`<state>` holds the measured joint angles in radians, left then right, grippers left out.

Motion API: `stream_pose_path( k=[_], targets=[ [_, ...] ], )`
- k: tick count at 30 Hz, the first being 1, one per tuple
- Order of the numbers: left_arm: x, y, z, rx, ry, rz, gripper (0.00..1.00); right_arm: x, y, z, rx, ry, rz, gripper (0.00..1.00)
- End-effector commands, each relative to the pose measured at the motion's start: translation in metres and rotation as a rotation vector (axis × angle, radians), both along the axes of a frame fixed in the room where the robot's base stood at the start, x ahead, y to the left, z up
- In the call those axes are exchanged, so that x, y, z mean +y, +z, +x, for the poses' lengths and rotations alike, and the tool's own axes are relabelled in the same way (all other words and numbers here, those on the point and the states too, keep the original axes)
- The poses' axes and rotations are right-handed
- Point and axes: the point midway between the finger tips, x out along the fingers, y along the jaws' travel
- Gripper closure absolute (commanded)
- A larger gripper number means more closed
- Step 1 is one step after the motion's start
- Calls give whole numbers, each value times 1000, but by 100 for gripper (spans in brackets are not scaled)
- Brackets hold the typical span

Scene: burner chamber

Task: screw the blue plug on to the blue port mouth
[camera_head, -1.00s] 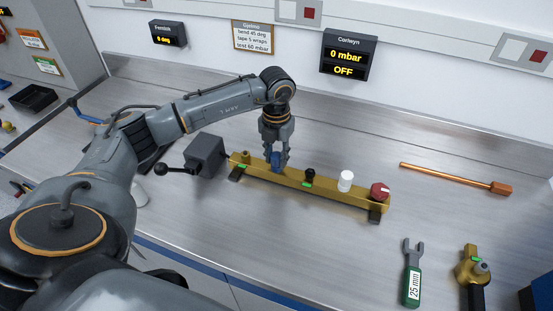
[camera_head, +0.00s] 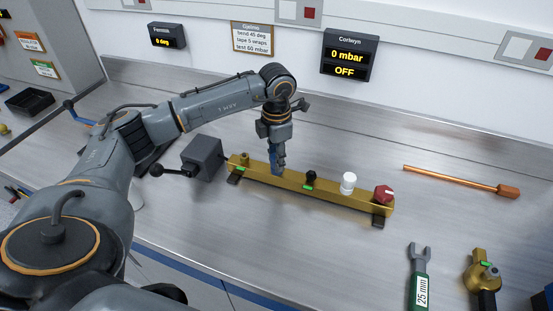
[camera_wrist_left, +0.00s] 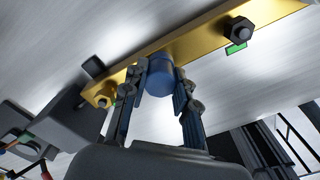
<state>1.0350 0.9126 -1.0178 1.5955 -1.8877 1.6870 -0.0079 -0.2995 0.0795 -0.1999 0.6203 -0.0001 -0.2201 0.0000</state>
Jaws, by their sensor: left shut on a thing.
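My left gripper (camera_head: 278,160) points down over the brass bar (camera_head: 335,195) and is shut on the blue plug. In the head view the plug is mostly hidden by the fingers. In the left wrist view the blue plug (camera_wrist_left: 159,80) sits between the two fingertips, against the edge of the brass bar (camera_wrist_left: 185,48). The blue port mouth is hidden under the plug and fingers, so I cannot tell how far the plug is seated. My right gripper is not in view.
The bar also carries a black fitting (camera_head: 311,178), a white cap (camera_head: 348,183) and a red knob (camera_head: 383,194). A grey box (camera_head: 203,157) with a lever stands at its left end. A copper rod (camera_head: 455,180), a wrench (camera_head: 419,280) and a brass valve (camera_head: 482,275) lie to the right.

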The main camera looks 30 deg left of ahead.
Motion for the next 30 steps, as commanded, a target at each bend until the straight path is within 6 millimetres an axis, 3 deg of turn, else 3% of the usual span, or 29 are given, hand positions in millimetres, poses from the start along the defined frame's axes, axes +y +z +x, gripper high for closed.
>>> stream_pose_path(
  k=[7, 20, 30],
  targets=[
    [0, -1, 1, -3, -69, 1, 100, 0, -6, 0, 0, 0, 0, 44],
    [-1, 0, 2, -3, -657, 0, 100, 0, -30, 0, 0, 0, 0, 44],
    [-1, -1, 2, -3, -677, 0, 100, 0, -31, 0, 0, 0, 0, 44]
  ],
)
